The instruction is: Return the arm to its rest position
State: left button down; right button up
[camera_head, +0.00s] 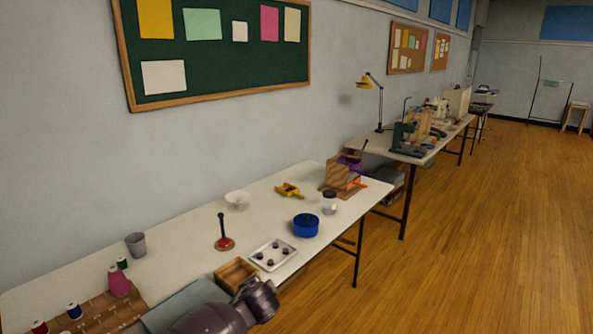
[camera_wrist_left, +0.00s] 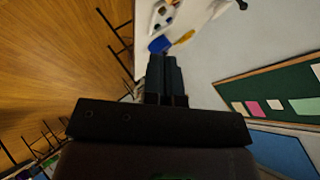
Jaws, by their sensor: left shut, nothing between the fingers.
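My left gripper (camera_wrist_left: 165,78) shows in the left wrist view with its two dark fingers together and nothing between them. Beyond the fingertips, the white table (camera_wrist_left: 205,12) and a blue tub (camera_wrist_left: 158,45) show at a distance, tilted in the picture. In the head view a purple-grey link of my own arm (camera_head: 222,314) shows at the bottom edge, in front of the near table (camera_head: 180,215). No gripper fingers show in the head view. My right gripper is in neither view.
On the near table stand a blue tub (camera_head: 305,225), a white tray (camera_head: 272,255) with dark pieces, a wooden box (camera_head: 236,273), a grey cup (camera_head: 136,244), a white bowl (camera_head: 237,199) and a pink spool (camera_head: 119,282). The wooden floor (camera_head: 470,240) at right is clear.

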pick_arm(q)
jog(key=s+a+r+n+t+h, duration=0.1)
jog(key=s+n+t+h, duration=0.15)
jog(key=s, duration=0.25)
jog(key=s+r+n+t+h, duration=0.1)
jog(key=s+r+h, duration=0.1)
jog(key=s+h, duration=0.3)
jog(key=s+a+f+n+y, duration=0.1)
jog(key=s+a+f, duration=0.3)
jog(key=s, duration=0.5)
jog(key=s+a+f+n+g+y, duration=0.1)
jog(key=s+a+f+n+y, duration=0.1)
jog(key=s+a+f, duration=0.2)
jog(key=s+a+f+n+y, duration=0.2)
jog(key=s+a+f, duration=0.2)
jog(key=s+a, duration=0.4)
jog(key=s, duration=0.5)
jog(key=shift+s+g+y+b, duration=0.3)
jog(key=shift+g+y, duration=0.05)
jog(key=shift+n, duration=0.25)
